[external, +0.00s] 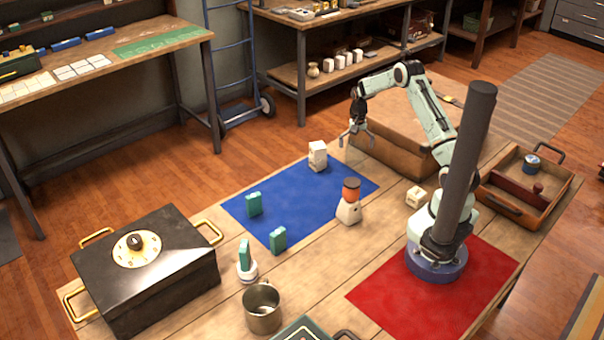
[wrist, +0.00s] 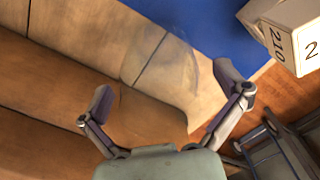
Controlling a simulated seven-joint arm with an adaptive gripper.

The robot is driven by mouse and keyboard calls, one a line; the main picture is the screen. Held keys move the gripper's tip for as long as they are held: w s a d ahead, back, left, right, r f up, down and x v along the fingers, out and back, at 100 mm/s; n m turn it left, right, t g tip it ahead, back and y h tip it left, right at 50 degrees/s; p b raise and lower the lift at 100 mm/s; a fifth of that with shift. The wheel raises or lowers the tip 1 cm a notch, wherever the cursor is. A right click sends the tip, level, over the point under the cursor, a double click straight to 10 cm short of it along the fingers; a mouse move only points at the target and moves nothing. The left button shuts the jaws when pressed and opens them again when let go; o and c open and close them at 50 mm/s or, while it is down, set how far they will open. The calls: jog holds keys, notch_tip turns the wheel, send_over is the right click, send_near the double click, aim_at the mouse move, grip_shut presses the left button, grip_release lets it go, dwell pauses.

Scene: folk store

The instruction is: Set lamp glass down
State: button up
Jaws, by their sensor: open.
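A faint, clear curved outline, seemingly the lamp glass (wrist: 180,72), shows in the wrist view against the wooden tabletop, near the blue mat's edge. It lies between and just beyond my fingertips. I cannot make it out in the external view, nor tell whether it touches the table. My gripper (external: 356,138) hangs near the far edge of the table, beside the large brown case. In the wrist view, my gripper (wrist: 166,87) has its fingers spread wide, with nothing seen clamped between them.
A white numbered carton (external: 318,156) stands on the blue mat (external: 300,200), close by; the carton also shows in the wrist view (wrist: 297,38). The brown case (external: 385,155) is beside my gripper. An orange-and-white object (external: 349,205) stands at the mat's near edge.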

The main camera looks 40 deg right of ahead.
notch_tip(320, 180, up, 10)
jog(key=s+a+r+n, duration=0.3)
jog(key=s+a+r, duration=0.3)
jog(key=r, duration=0.2)
jog(key=s+a+n, duration=0.3)
jog(key=s+a, duration=0.2)
jog(key=s, duration=0.7)
jog(key=s+a+n, duration=0.3)
jog(key=s+a, duration=0.2)
jog(key=s, duration=0.8)
jog(key=shift+s+a+r+n+y, duration=0.2)
jog(key=shift+a+r+n+y, duration=0.1)
jog(key=shift+r+n+y, duration=0.1)
